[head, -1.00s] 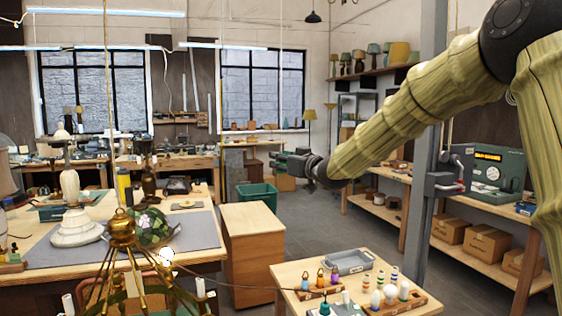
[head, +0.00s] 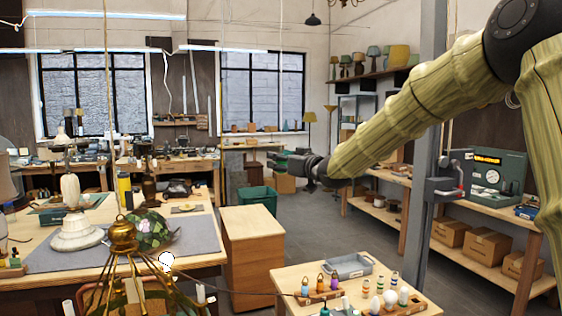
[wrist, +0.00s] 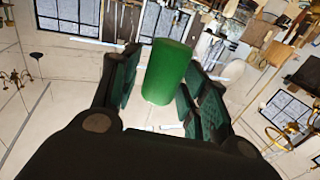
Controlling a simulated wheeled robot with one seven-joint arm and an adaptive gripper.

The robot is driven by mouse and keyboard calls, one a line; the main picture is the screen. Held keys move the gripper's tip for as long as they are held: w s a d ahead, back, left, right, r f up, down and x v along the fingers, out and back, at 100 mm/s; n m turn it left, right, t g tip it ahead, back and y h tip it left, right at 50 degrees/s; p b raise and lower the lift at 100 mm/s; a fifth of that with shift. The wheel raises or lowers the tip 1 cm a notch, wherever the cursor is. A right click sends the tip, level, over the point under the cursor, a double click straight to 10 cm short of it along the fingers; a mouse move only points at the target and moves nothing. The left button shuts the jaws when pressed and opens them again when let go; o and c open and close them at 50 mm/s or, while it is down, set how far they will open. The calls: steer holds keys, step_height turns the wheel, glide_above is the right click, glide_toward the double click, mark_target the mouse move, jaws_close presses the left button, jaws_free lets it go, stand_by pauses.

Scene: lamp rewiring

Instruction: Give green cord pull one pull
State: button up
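In the wrist view the green cord pull (wrist: 168,72) is a plain green cylinder, tilted in the picture, lying between the two fingers of my gripper (wrist: 157,85). The fingers are apart, one on each side of it. A narrow gap shows on its left; its right side overlaps the right finger pad, and I cannot tell if they touch. In the head view my gripper (head: 283,160) is held out in mid-air near the middle of the room. A thin cord hangs down to it from above. The pull itself is too small to make out clearly there.
A small table (head: 290,271) with bulbs and a grey tray (head: 348,265) is below my arm. A wooden cabinet (head: 250,222) and a green bin (head: 257,197) stand below the gripper. A grey post (head: 425,130) rises beside the arm.

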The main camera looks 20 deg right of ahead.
stand_by(0.3)
steer(key=v, duration=1.2)
steer(key=a+f+m+g+h, duration=0.1)
steer(key=a+f+g, duration=0.1)
steer(key=f, duration=1)
steer(key=a+f+m+g+h, duration=0.1)
steer(key=a+f, duration=0.1)
steer(key=f, duration=1)
steer(key=s+a+f+m+g+h+b, duration=0.15)
steer(key=s+f, duration=0.45)
steer(key=f, duration=0.6)
steer(key=s+a+f+g, duration=0.1)
steer(key=s+f+g, duration=0.35)
steer(key=f, duration=0.85)
steer(key=s+a+f+g+h, duration=0.1)
steer(key=s+f, duration=0.7)
steer(key=f, duration=0.4)
steer(key=s+f+g, duration=0.2)
steer(key=s+f, duration=0.4)
steer(key=s, duration=0.5)
steer(key=s+f+g+h, duration=0.1)
steer(key=s+f+g, duration=0.1)
steer(key=s+f, duration=0.4)
steer(key=s+a+f+g+b, duration=0.1)
steer(key=s+f+g, duration=0.2)
steer(key=s, duration=1.4)
step_height(320, 180, down, 4)
steer(key=shift+r+m+h, duration=0.25)
steer(key=shift+m+h, duration=0.1)
steer(key=shift+m, duration=0.1)
